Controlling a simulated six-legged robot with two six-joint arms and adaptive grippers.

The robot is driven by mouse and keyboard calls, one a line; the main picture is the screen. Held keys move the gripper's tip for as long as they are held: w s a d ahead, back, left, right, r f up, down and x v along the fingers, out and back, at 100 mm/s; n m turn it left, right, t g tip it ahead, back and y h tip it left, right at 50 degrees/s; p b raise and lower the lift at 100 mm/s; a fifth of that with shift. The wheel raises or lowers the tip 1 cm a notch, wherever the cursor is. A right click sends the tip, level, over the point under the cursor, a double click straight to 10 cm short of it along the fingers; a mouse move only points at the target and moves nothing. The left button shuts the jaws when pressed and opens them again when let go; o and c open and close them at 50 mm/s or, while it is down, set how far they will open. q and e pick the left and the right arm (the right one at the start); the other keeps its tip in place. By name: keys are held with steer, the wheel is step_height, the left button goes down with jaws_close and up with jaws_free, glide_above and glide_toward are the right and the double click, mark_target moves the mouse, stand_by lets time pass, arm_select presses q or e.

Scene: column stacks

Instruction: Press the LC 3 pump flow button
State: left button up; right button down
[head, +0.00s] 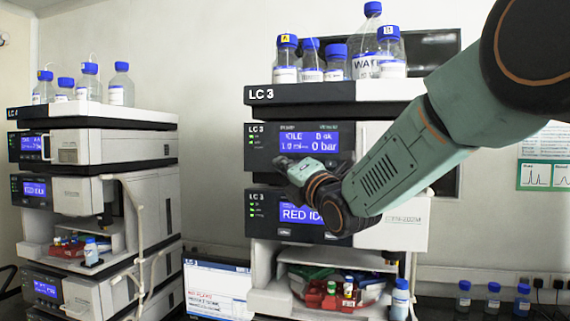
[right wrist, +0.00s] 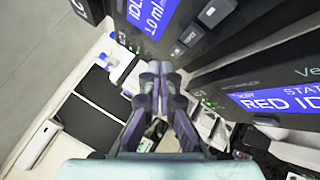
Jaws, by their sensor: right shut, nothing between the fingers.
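The LC 3 stack carries a pump module (head: 258,161) at its top, just under the shelf marked LC 3. Its blue display (head: 306,144) reads IDLE, 1.0 ml and 0 bar. My right gripper (head: 279,163) is shut and empty, in front of the lower part of this panel. In the right wrist view the shut fingertips (right wrist: 153,68) sit to the left of and below small dark keys (right wrist: 188,34) beside the pump display (right wrist: 150,12). I cannot read the key labels, so I cannot tell which is flow. Contact with the panel is not visible. My left gripper is not in view.
A lower module (head: 284,212) shows RED IDLE, partly hidden by my right arm. Blue-capped bottles (head: 365,55) stand on top of the stack. A second stack (head: 100,200) stands at left, with a monitor (head: 216,290) between. Small bottles (head: 493,298) stand at lower right.

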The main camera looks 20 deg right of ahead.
steer(key=shift+d, duration=0.15)
steer(key=shift+w+d+f, duration=0.1)
steer(key=shift+w+d, duration=0.1)
steer(key=shift+w, duration=0.3)
steer(key=shift+s, duration=0.15)
